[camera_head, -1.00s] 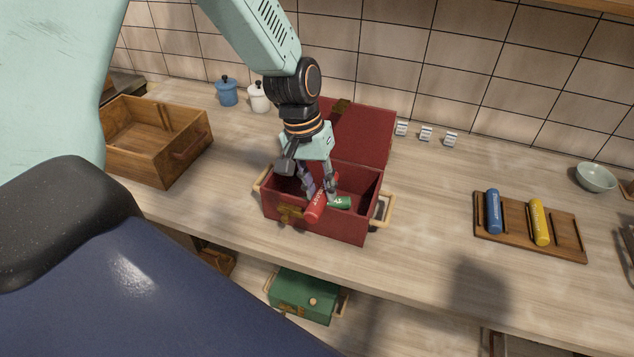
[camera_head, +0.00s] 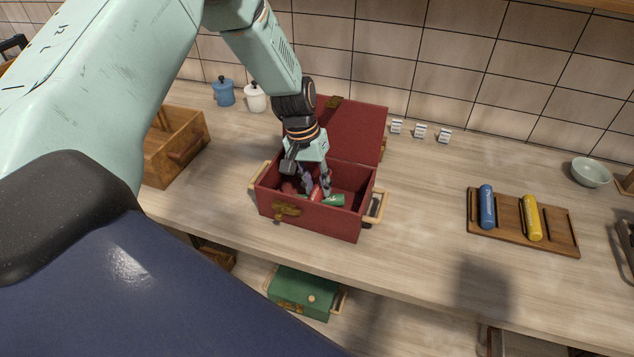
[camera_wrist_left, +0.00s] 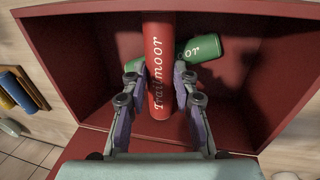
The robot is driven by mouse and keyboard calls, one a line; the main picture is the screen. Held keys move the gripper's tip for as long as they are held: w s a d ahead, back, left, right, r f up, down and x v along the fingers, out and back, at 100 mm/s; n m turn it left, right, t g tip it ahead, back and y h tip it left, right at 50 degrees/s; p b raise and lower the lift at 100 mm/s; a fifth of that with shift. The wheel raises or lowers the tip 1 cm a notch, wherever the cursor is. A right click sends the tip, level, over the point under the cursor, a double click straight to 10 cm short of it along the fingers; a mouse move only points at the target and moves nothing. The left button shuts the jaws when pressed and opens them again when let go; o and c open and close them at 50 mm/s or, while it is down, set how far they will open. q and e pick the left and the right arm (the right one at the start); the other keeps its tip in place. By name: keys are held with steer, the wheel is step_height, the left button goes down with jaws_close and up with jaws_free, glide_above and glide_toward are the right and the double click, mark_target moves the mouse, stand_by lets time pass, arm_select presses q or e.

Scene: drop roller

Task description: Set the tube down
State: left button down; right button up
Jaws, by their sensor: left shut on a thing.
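A red tube (camera_wrist_left: 159,40) with the lettering "Trailmoor" is between the fingers of my left gripper (camera_wrist_left: 159,88), which is shut on it. In the head view my left gripper (camera_head: 316,190) reaches down into the open red box (camera_head: 335,227), with the red tube (camera_head: 316,194) low inside the walls. A green tube (camera_wrist_left: 203,48) lies in the box, crossing behind the red tube in the wrist view. It also shows in the head view (camera_head: 334,200), right of the gripper. Whether the red tube touches the green one or the box floor I cannot tell. My right gripper is not in view.
The box's lid (camera_head: 350,130) stands open behind it. A wooden crate (camera_head: 176,150) is to the left. A wooden rack (camera_head: 508,225) with a blue tube (camera_head: 487,207) and a yellow tube (camera_head: 532,218) lies right. The counter between box and rack is clear.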

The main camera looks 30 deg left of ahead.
arm_select(q)
steer(key=shift+w+a+f, duration=0.1)
steer(key=shift+a+f, duration=0.15)
steer(key=shift+a, duration=0.1)
steer(key=c, duration=1.3)
jaws_free()
steer(key=shift+a, duration=0.1)
steer(key=shift+o, duration=1.3)
steer(key=shift+s+d+r, duration=0.2)
steer(key=shift+d, duration=0.2)
steer(key=shift+w+a+f, duration=0.1)
steer(key=shift+w+a, duration=0.05)
steer(key=shift+a, duration=0.2)
steer(key=v, duration=1.2)
steer(key=shift+d, duration=0.25)
